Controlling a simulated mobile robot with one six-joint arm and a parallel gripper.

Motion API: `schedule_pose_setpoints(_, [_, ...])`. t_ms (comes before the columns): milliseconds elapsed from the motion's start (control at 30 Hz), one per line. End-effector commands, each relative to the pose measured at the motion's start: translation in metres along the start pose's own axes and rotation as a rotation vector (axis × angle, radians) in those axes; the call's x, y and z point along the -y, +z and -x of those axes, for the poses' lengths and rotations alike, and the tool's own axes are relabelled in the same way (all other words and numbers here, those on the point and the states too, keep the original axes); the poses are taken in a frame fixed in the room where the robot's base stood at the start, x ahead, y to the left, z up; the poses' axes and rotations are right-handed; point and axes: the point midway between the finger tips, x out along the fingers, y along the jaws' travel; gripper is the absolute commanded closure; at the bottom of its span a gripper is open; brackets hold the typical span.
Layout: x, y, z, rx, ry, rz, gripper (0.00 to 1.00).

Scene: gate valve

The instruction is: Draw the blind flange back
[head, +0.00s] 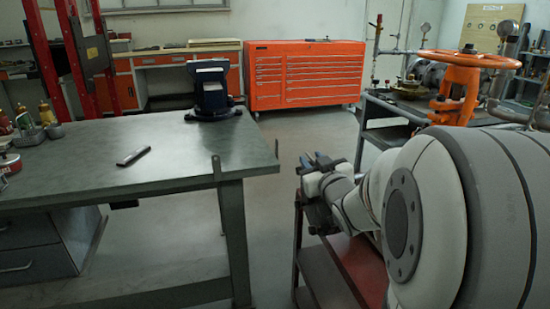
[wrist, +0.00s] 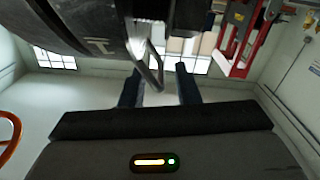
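In the wrist view a large dark round metal body (wrist: 85,25) with a raised letter fills the upper left; I cannot tell whether it is the blind flange. A bent grey rod (wrist: 155,68), like a handle, hangs beside it. My gripper (wrist: 158,80) has its two fingers apart, with the rod's lower end between them in the picture. I cannot tell whether the rod is touched. In the head view my gripper (head: 320,160) is low at the centre right. The orange handwheel (head: 468,60) of the valve stands at the right; my arm hides what lies below it.
A green-grey workbench (head: 85,185) fills the left, with a blue vise (head: 211,88) and a small metal bar (head: 133,156) on it. A red cart (head: 345,270) stands under my arm. An orange tool cabinet (head: 305,75) is at the back. The floor between is clear.

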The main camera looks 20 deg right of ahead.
Motion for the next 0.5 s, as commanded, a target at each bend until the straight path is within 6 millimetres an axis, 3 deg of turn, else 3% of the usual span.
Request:
schedule_pose_setpoints(133, [0.0011,0.0002,-0.0128,-0.001,-0.003,0.0,0.71])
schedule_pose_setpoints(433, [0.001,-0.0001,-0.0152,0.0,-0.002,0.0,0.71])
schedule_pose_setpoints(500, [0.0011,-0.0001,-0.0151,0.0,-0.002,0.0,0.77])
